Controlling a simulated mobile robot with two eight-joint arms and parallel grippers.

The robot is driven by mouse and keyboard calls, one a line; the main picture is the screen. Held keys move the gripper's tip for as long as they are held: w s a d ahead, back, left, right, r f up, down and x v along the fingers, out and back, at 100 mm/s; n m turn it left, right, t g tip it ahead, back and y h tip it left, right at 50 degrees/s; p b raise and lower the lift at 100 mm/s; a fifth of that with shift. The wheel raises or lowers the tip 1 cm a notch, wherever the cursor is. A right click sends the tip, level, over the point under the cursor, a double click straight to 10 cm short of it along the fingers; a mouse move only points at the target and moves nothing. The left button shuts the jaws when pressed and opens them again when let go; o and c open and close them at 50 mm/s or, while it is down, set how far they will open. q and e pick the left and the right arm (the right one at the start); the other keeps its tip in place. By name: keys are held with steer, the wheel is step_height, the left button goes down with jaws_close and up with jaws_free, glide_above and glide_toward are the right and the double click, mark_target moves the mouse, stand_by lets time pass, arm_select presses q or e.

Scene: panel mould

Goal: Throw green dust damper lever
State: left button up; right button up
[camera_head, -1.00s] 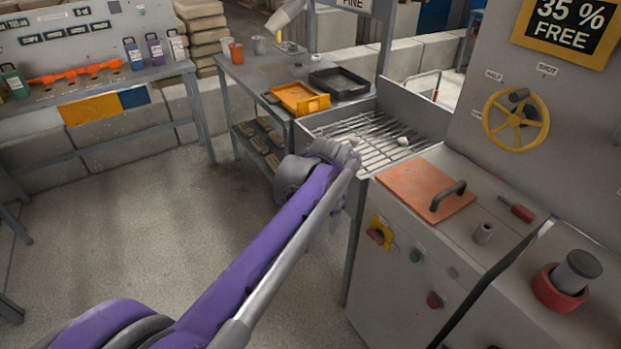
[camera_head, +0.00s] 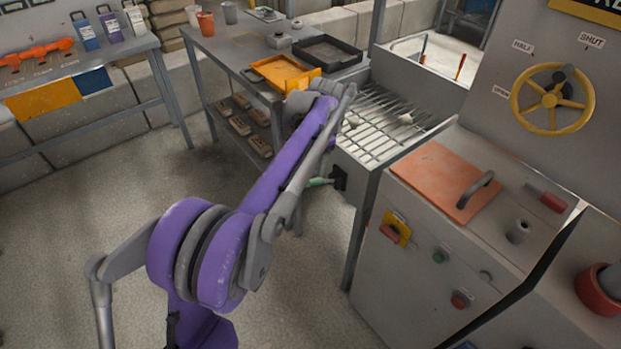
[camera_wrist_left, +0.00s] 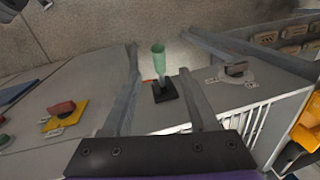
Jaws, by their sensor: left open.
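The green dust damper lever (camera_head: 320,182) sticks out to the left from a black base (camera_head: 341,177) on the side of the grey grated table. In the left wrist view the green handle (camera_wrist_left: 158,56) rises from its black base (camera_wrist_left: 165,91). My left gripper (camera_wrist_left: 159,62) is open, with one finger on each side of the lever in that view. I see gaps between the fingers and the handle; the depth between them is hard to tell. In the head view my purple arm hides the left gripper. My right gripper is not in view.
The grated table (camera_head: 385,122) joins a grey cabinet with a red knob on a yellow plate (camera_head: 396,228) and push buttons. In the wrist view a dark knob (camera_wrist_left: 236,69) sits right of the lever. A side table holds a yellow tray (camera_head: 278,71). Floor at left is clear.

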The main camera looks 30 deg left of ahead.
mark_target(312, 180)
arm_select(q)
steer(key=f, duration=0.3)
steer(key=a+f, duration=0.1)
steer(key=f, duration=0.6)
steer(key=shift+w+a+b, duration=0.2)
steer(key=shift+w+b, duration=0.15)
steer(key=shift+b, duration=0.05)
jaws_close()
stand_by(0.8)
